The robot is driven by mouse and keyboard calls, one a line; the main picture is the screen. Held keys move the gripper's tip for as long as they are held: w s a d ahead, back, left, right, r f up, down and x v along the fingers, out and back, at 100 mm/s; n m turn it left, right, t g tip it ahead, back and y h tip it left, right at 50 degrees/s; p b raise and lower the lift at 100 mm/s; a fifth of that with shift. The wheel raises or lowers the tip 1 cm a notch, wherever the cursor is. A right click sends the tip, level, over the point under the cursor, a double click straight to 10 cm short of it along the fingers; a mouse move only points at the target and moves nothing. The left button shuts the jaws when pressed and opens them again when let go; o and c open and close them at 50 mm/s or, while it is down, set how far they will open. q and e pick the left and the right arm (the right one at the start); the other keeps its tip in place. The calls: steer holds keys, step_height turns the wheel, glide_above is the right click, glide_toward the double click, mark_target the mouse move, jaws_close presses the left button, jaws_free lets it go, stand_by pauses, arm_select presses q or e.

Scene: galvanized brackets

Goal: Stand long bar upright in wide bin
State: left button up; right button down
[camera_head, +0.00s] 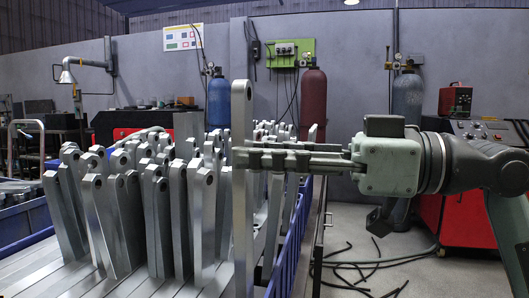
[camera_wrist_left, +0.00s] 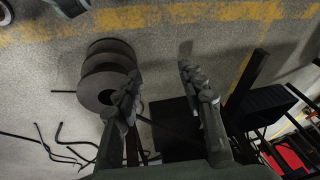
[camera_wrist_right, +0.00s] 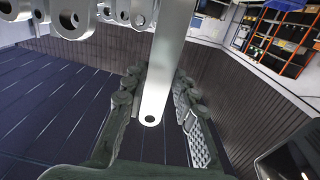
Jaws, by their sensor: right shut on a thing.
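A long grey metal bar (camera_head: 241,120) with a hole near its top stands upright in the head view. My right gripper (camera_head: 245,159) is shut on it in its upper half, coming in from the right. In the right wrist view the bar (camera_wrist_right: 158,85) runs between the fingers (camera_wrist_right: 152,108), with its holed end toward the camera. The bar's lower end is cut off by the head view's bottom edge. A blue bin (camera_head: 291,238) stands behind it, with several bars in or beside it. My left gripper (camera_wrist_left: 158,92) shows only in its wrist view, open and empty above the floor.
Many upright metal bars (camera_head: 127,210) are packed close left of the held bar. Another blue bin (camera_head: 22,218) is at far left. Gas cylinders (camera_head: 313,100) and a red cabinet (camera_head: 458,218) stand behind. Black cables (camera_head: 365,268) lie on the floor at right.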

mark_target(250, 208)
steer(key=shift+f+b, duration=0.8)
steer(key=shift+f, duration=0.35)
arm_select(q)
steer(key=shift+a+b+v, duration=0.5)
steer(key=shift+b+v, duration=0.25)
steer(key=shift+v, duration=2.95)
arm_select(e)
steer(key=shift+f, duration=0.9)
steer(key=shift+f+b, duration=0.5)
steer(key=shift+f, duration=0.2)
arm_select(q)
steer(key=w+d+r+t+h, duration=0.1)
steer(key=w+d+r+t, duration=0.2)
steer(key=w, duration=0.3)
steer(key=shift+w+d+m+t+b, duration=0.3)
steer(key=shift+d+t, duration=0.3)
steer(key=shift+d, duration=0.25)
arm_select(e)
steer(key=shift+f, duration=0.45)
arm_select(q)
steer(key=shift+r, duration=0.15)
arm_select(e)
steer(key=c, duration=1.1)
jaws_free()
steer(key=shift+c, duration=0.2)
steer(key=shift+f, duration=0.1)
